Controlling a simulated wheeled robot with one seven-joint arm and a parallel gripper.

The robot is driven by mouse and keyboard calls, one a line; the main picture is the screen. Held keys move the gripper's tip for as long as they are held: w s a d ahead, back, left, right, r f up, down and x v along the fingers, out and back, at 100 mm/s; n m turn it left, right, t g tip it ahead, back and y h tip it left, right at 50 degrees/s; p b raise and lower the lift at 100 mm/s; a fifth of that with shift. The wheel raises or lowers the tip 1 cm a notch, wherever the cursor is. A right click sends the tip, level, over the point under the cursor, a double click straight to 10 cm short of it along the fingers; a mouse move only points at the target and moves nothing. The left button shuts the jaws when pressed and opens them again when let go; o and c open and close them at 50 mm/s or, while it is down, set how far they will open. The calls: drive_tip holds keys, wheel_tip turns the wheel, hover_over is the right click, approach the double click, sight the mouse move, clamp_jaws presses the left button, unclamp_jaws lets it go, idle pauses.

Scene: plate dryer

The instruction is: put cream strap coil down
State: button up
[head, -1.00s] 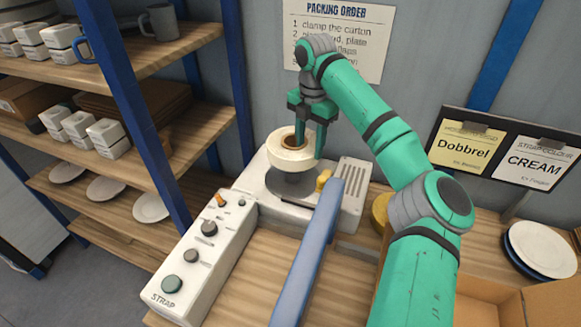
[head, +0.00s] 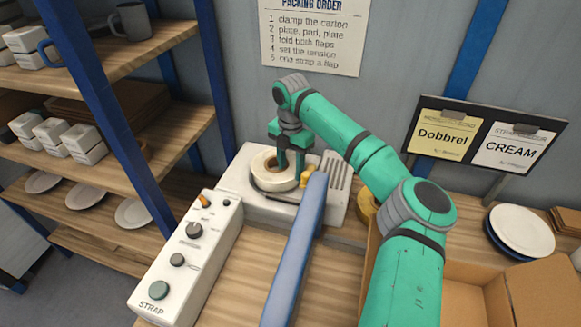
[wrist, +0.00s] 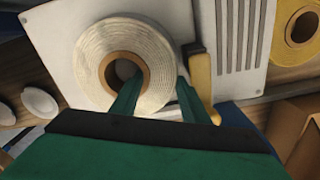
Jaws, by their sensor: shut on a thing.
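The cream strap coil (head: 270,172) sits low over the round spindle plate of the white strapping machine (head: 240,205); I cannot tell whether it touches the plate. In the wrist view the cream coil (wrist: 132,62) shows its brown core and fills the upper middle. My gripper (head: 290,158) is above the machine at the coil's right side. In the wrist view my gripper (wrist: 155,98) has one finger in the core and the other outside the ring, shut on the coil's wall.
A yellow lever (head: 307,180) stands close to the coil's right. A blue bar (head: 296,250) runs forward from the machine. A yellow coil (wrist: 300,30) lies to the right, beside an open carton (head: 475,295). Shelves with plates and boxes stand at left.

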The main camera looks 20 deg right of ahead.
drive_tip(key=shift+a, duration=0.1)
drive_tip(key=o, duration=1.2)
drive_tip(key=shift+o, duration=0.2)
drive_tip(key=shift+r, duration=0.1)
